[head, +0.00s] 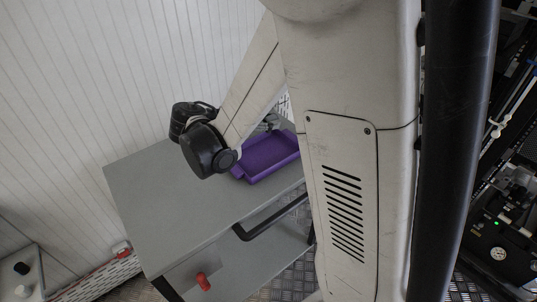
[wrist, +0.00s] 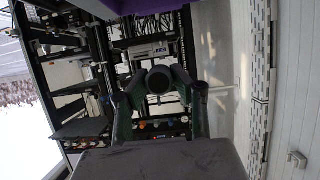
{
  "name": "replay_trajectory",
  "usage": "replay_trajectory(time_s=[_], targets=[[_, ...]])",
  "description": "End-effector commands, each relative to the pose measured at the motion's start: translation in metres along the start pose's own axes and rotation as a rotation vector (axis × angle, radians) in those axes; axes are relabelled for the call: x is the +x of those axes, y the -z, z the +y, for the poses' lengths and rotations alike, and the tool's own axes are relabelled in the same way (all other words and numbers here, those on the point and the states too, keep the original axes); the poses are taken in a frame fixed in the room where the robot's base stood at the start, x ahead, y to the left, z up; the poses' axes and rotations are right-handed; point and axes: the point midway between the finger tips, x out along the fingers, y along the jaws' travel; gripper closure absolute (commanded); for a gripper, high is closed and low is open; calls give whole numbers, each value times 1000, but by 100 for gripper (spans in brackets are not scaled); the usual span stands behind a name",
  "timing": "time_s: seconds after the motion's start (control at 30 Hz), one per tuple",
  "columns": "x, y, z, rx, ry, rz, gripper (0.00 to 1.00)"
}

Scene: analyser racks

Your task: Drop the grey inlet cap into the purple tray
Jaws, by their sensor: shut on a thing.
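The purple tray (head: 262,157) lies on the grey top of a cart in the head view, partly hidden by my arm. A purple strip, apparently its edge, crosses the top of the wrist view (wrist: 145,5). My gripper (wrist: 159,86) is shut on a round dark grey piece, the inlet cap (wrist: 158,79), between its two fingers. In the head view my gripper is mostly hidden behind my arm by the tray's far side, and the cap cannot be made out. The height of the cap above the tray cannot be told.
The cart top (head: 165,205) is bare left of the tray. A black handle (head: 268,218) runs along the cart's front. A pale ribbed wall (head: 90,75) stands behind. Analyser equipment (head: 505,215) is at the right. A red object (head: 203,281) shows low on the cart.

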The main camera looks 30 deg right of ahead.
Motion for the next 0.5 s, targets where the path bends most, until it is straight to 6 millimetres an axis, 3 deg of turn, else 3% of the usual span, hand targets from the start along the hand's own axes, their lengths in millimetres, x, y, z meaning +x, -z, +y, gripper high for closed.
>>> replay_trajectory(time_s=[0.3,0.5], targets=[[14,-35,0,-1,1,0,100],[18,-43,0,-1,1,0,100]])
